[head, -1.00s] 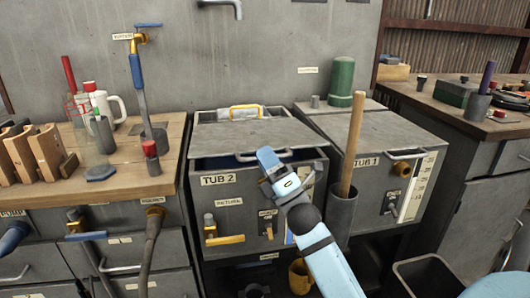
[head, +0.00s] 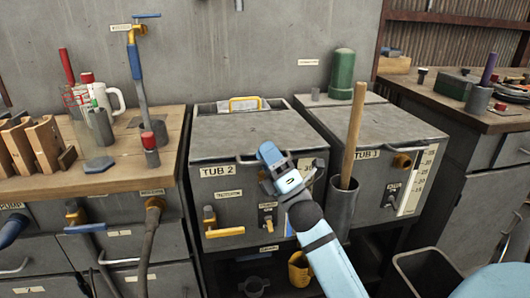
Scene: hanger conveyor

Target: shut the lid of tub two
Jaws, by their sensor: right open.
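Tub two (head: 222,190), a grey box labelled TUB 2, stands in the middle of the head view. Its flat grey lid (head: 230,133) lies level over the top, and I see no dark gap under its front edge. The lid's front handle is partly hidden behind my right gripper (head: 268,153). That gripper is open and empty, at the lid's front edge; I cannot tell whether it touches the lid or handle. My left gripper is not in view.
Tub one (head: 379,178), its lid down, stands to the right. A grey cylinder (head: 342,207) holding a wooden handle (head: 352,130) stands close right of my gripper. A wooden bench (head: 120,177) with jugs and blocks is at the left. A grey bin (head: 428,272) stands lower right.

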